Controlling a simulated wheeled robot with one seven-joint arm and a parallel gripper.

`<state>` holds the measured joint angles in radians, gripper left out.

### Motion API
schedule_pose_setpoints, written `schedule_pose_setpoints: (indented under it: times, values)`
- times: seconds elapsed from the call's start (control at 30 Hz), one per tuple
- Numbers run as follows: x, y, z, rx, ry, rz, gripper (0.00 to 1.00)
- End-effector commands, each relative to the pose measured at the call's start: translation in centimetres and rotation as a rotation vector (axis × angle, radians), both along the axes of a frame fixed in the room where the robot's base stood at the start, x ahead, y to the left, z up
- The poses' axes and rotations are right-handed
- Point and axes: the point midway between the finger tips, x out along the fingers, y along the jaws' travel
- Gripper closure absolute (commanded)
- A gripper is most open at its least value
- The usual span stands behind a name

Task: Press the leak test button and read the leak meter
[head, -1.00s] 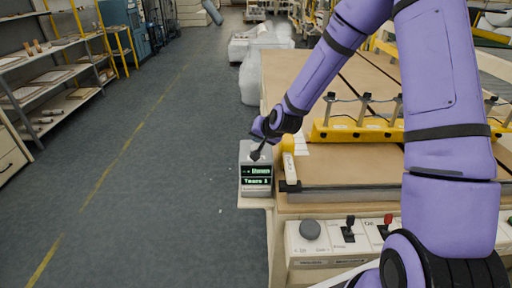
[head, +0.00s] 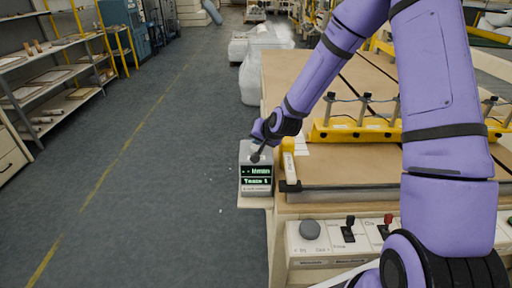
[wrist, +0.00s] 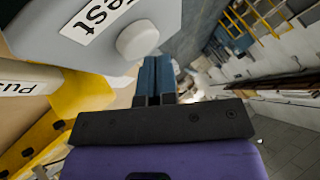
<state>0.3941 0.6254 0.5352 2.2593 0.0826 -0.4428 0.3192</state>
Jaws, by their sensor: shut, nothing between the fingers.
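The leak meter (head: 256,187) is a small grey box with a dark display of pale green letters on two lines. It stands at the near left corner of the workbench. The lower line looks like "Trace 1"; the upper line is too blurred to read. In the wrist view its grey housing (wrist: 90,18) carries a "Test" label and a round white button (wrist: 138,40). My gripper (head: 256,157) points down at the top of the box; its blue fingers (wrist: 154,72) are closed together, close to the button. I cannot tell whether they touch it.
A bench panel (head: 345,238) with a grey knob and black and red switches lies in front. A yellow bar (head: 365,132) with several posts crosses the bench at right.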

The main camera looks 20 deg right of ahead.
Motion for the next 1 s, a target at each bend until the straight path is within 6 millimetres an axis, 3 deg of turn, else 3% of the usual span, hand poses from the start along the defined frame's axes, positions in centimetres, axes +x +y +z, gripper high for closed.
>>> schedule_pose_setpoints:
  times: [1.0]
  values:
    - [0.01, -0.01, -0.73, 0.0, 0.0, 0.0, 1.0]
